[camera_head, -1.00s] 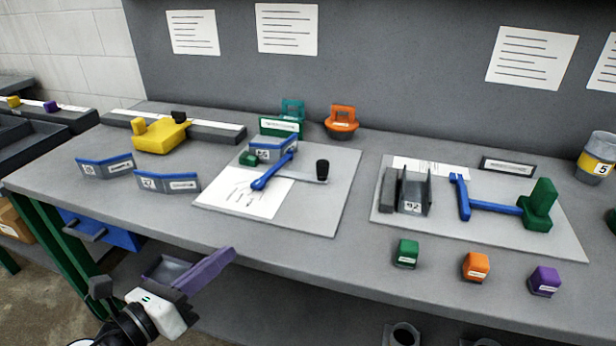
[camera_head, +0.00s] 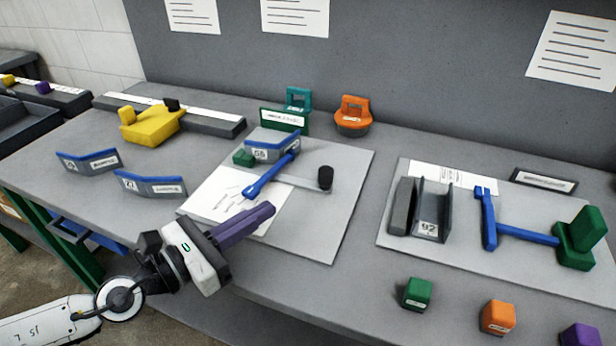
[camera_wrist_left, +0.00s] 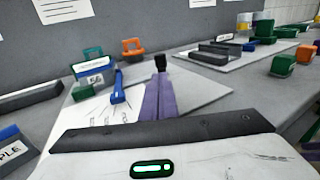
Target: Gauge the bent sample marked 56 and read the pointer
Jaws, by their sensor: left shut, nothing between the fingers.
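The bent sample marked 56 (camera_head: 271,149) is a grey angled piece with a blue top edge. It stands on the middle plate (camera_head: 345,190), beside a small green block (camera_head: 244,158); it also shows in the left wrist view (camera_wrist_left: 95,75). A blue pointer arm (camera_head: 270,176) lies in front of it, near a grey bar with a black knob (camera_head: 325,178). A paper (camera_head: 222,200) with marks lies under the pointer; its reading is too small to tell. My left gripper (camera_head: 268,208), with purple fingers, is shut and empty above the plate's front edge. My right gripper is not in view.
Two other blue-edged samples (camera_head: 88,162) (camera_head: 150,185) stand at left. A yellow tool (camera_head: 150,124) is behind them. A second plate (camera_head: 400,243) at right holds a channel marked 92 (camera_head: 433,212) and a blue arm. Green (camera_head: 417,293) and orange (camera_head: 497,317) blocks stand near the front edge.

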